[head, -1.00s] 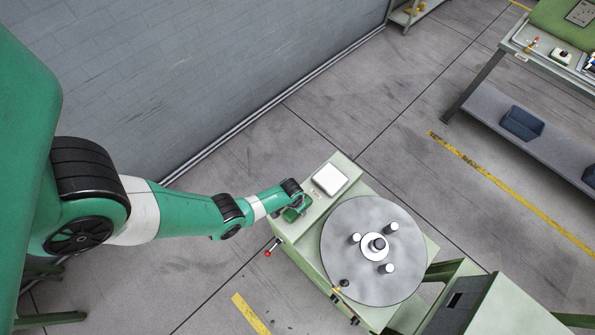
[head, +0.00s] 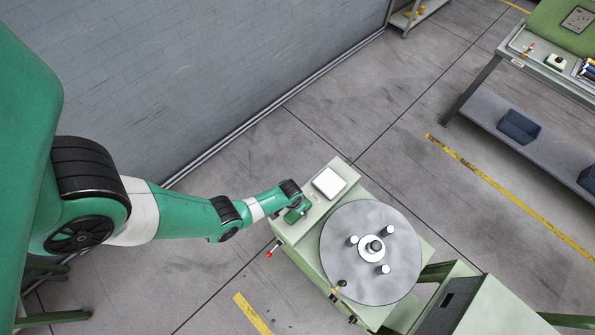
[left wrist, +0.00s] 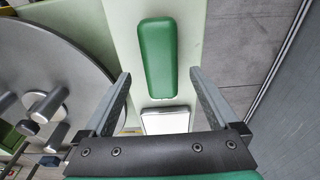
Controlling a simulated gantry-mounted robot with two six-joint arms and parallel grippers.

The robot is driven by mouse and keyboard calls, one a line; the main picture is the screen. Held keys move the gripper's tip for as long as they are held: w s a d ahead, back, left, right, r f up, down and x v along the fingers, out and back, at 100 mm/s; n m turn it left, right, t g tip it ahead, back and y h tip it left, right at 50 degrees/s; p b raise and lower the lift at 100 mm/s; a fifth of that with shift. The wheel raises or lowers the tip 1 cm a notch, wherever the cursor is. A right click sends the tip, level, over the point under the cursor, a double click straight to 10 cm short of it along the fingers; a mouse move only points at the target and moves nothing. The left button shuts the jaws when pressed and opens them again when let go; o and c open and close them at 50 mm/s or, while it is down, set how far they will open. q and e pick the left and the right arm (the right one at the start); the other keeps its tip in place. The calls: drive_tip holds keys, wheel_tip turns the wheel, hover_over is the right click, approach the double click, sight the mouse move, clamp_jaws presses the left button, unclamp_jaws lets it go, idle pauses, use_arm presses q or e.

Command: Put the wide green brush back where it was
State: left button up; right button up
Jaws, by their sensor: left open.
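The green brush (left wrist: 157,57) lies on the pale green machine top in the left wrist view, a rounded block wider at one end. My left gripper (left wrist: 160,74) is open, its two grey fingers on either side of the near end of the brush. I cannot tell whether the fingers are level with it or above it. In the head view my left gripper (head: 297,213) is at the left corner of the machine top, and my arm largely hides the brush there. My right gripper is not in view.
A white square pad (head: 329,182) sits on the machine top beside my left gripper. A large grey disc (head: 345,255) with upright pegs fills the middle of the machine (head: 310,222). A red-tipped lever (head: 269,253) sticks out at its left side. A workbench (head: 520,38) stands far right.

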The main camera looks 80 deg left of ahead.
use_arm(q)
drive_tip(key=r+p, duration=0.1)
drive_tip(key=r, duration=0.2)
drive_tip(key=shift+s+d+p, duration=0.1)
drive_tip(key=shift+s+p, duration=0.1)
drive_tip(key=shift+p, duration=0.2)
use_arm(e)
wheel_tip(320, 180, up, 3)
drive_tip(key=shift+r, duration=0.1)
